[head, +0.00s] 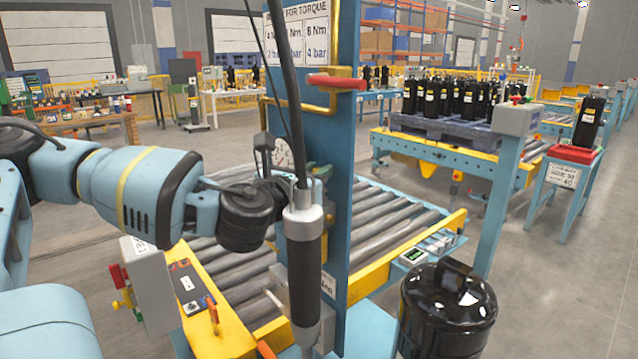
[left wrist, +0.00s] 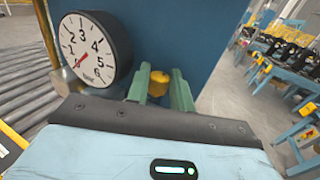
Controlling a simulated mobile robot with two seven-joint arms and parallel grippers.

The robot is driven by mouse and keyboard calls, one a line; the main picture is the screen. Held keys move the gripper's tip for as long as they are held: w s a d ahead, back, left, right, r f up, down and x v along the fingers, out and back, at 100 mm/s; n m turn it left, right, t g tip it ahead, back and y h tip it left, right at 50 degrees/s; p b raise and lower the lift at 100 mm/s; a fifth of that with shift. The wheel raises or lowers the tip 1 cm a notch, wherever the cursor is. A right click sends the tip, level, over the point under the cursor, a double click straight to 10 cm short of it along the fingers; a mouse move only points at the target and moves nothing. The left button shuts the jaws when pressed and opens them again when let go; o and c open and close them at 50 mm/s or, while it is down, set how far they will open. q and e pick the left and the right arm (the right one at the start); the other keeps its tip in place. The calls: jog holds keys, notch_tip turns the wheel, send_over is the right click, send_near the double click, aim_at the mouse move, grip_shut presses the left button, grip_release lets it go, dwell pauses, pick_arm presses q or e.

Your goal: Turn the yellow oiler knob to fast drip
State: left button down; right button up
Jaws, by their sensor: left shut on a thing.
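The yellow oiler knob (left wrist: 157,83) shows in the left wrist view, in front of the blue panel (left wrist: 190,40). My left gripper (left wrist: 161,86) has its two green fingers on either side of the knob and is shut on it. In the head view my left gripper (head: 319,175) reaches in from the left to the blue post, partly behind the hanging tool. I cannot make out the knob there. The setting of the knob cannot be read. My right gripper is not in view.
A round pressure gauge (left wrist: 92,50) is left of the fingers, close to them; its red needle points lower left. A black hanging tool (head: 303,270) with a cable is in front of the blue post (head: 342,120). A roller conveyor (head: 385,215) runs behind. A black glossy canister (head: 447,310) stands front right.

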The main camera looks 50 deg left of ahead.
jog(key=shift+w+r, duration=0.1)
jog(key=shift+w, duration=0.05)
pick_arm(q)
jog(key=c, duration=1.5)
grip_release()
